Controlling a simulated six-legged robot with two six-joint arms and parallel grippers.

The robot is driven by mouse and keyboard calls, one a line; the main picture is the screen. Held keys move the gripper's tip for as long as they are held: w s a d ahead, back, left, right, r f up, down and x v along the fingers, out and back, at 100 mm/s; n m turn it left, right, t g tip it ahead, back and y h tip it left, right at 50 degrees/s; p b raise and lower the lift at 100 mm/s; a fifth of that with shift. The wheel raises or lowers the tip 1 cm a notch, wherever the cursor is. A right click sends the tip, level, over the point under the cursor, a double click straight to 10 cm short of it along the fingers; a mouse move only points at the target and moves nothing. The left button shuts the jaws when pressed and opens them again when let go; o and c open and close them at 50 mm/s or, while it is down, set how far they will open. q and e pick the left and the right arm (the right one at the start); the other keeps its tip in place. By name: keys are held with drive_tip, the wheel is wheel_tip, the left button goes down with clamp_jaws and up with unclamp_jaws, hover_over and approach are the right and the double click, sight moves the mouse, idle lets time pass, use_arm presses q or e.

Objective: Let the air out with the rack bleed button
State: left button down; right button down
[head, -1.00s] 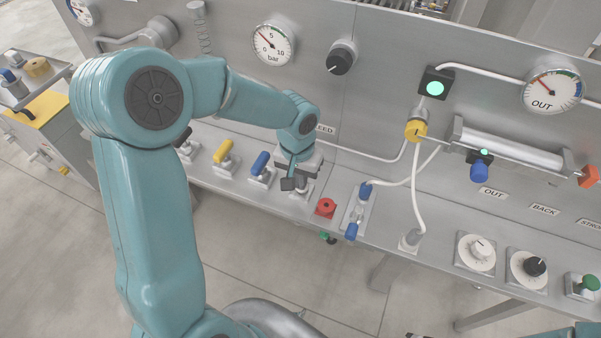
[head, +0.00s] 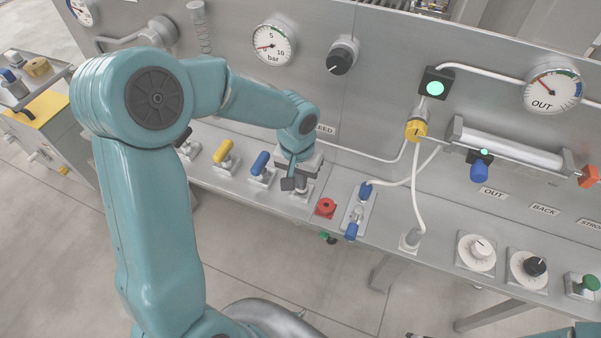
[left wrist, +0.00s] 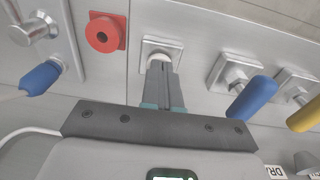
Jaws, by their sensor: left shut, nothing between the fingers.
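The bleed button is the pale round cap (left wrist: 160,60) on a square metal plate in the left wrist view. In the head view my left gripper hides most of it, and only part of its plate (head: 302,193) shows. My left gripper (head: 289,184) is shut and empty, pointing down at the button. In the left wrist view its closed fingertips (left wrist: 160,66) meet the cap's near side and seem to touch it. The bar gauge (head: 273,45) has its needle at the left, near 0. My right gripper is not in view.
A partly hidden label (head: 325,129) reading "EED" is on the panel behind.

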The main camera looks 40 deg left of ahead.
use_arm(q)
drive_tip(key=shift+s+f, duration=0.25)
drive_tip(key=r+p, duration=0.4)
drive_tip(key=r, duration=0.1)
drive_tip(key=shift+w+a+r, duration=0.1)
drive_tip(key=shift+w+r, duration=0.05)
drive_tip(key=shift+w, duration=0.05)
drive_tip(key=shift+s+r+b, duration=0.15)
drive_tip(key=shift+r+b, duration=0.45)
drive_tip(key=shift+b, duration=0.15)
wheel_tip(320, 180, up, 8)
drive_tip(key=shift+s+a, duration=0.1)
drive_tip(key=shift+s, duration=0.1)
drive_tip(key=shift+f, duration=0.1)
